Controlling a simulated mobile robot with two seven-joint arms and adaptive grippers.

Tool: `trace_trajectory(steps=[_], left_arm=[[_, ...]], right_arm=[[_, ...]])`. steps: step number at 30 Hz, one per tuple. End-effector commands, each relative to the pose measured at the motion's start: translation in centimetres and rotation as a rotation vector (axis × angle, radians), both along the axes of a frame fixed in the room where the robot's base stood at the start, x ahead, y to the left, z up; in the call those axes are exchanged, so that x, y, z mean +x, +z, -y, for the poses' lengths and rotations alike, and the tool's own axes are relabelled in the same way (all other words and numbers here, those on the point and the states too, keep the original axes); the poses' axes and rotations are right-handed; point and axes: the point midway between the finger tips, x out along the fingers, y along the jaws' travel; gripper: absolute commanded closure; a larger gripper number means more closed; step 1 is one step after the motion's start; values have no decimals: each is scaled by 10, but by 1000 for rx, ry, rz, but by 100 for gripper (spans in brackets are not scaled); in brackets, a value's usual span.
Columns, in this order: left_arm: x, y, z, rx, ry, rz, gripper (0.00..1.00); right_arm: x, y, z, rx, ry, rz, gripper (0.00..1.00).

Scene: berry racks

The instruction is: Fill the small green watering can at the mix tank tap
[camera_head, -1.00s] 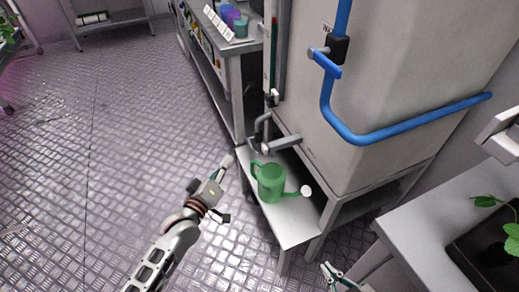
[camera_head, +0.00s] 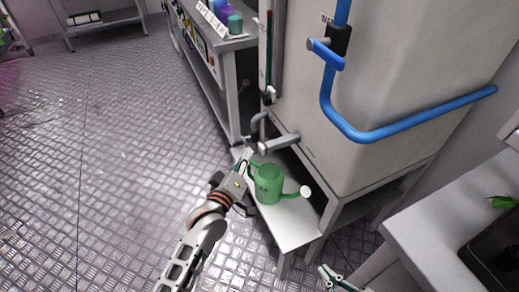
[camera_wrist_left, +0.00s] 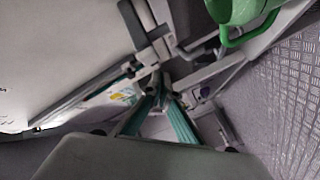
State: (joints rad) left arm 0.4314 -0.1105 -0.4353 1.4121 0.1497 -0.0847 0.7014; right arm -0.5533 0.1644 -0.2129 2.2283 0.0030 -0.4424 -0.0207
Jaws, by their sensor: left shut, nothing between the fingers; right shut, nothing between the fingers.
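The small green watering can (camera_head: 268,187) stands upright on a low light-grey bench, its pale rose pointing right. Its green body and handle also show at the top of the left wrist view (camera_wrist_left: 238,12). A grey metal tap pipe (camera_head: 280,143) comes from the big beige tank (camera_head: 395,85), just behind the can in the head view. My left gripper (camera_head: 245,158) is shut and empty, just left of the can by its handle; I cannot tell whether they touch. My right gripper (camera_head: 325,272) is shut and empty at the bottom edge, partly cut off.
The low bench (camera_head: 292,226) is bare in front of the can. A blue pipe with a blue-handled valve (camera_head: 328,57) runs along the tank. A grey table (camera_head: 425,222) is at right. The floor at left is clear.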

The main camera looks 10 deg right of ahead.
Motion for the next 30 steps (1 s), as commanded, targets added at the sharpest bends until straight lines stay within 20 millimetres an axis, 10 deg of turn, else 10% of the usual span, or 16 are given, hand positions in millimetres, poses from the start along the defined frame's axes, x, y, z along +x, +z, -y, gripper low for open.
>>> trace_trajectory(steps=[30], left_arm=[[2,0,7,1,0,0,100]], right_arm=[[-5,-5,1,1,-3,-12,100]])
